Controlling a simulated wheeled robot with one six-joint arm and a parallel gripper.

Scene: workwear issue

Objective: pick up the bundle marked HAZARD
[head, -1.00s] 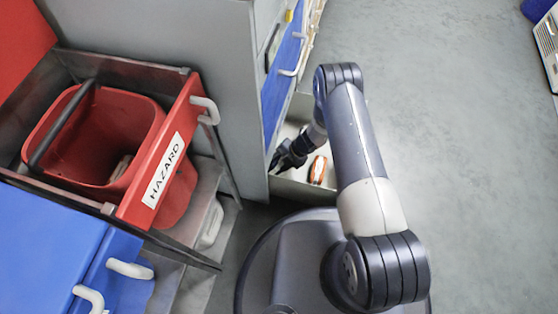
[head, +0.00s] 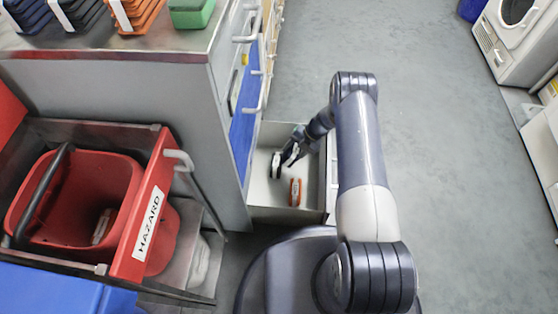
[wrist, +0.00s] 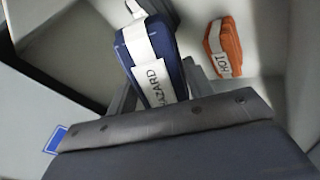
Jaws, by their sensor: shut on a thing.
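The blue bundle (wrist: 150,60) has a white band and a white tag reading HAZARD in the wrist view. My gripper (wrist: 158,92) is shut on it, with a finger on either side. In the head view my gripper (head: 288,156) is inside the open drawer (head: 262,210), and the dark bundle with its white band (head: 275,165) shows at its tip. I cannot tell whether the bundle is clear of the drawer floor. An orange bundle (wrist: 224,48) tagged HOT lies apart to the right; it also shows in the head view (head: 295,192).
Folded stacks (head: 130,14) lie on the counter (head: 120,42). White machines (head: 510,50) stand at far right. The grey floor between is clear.

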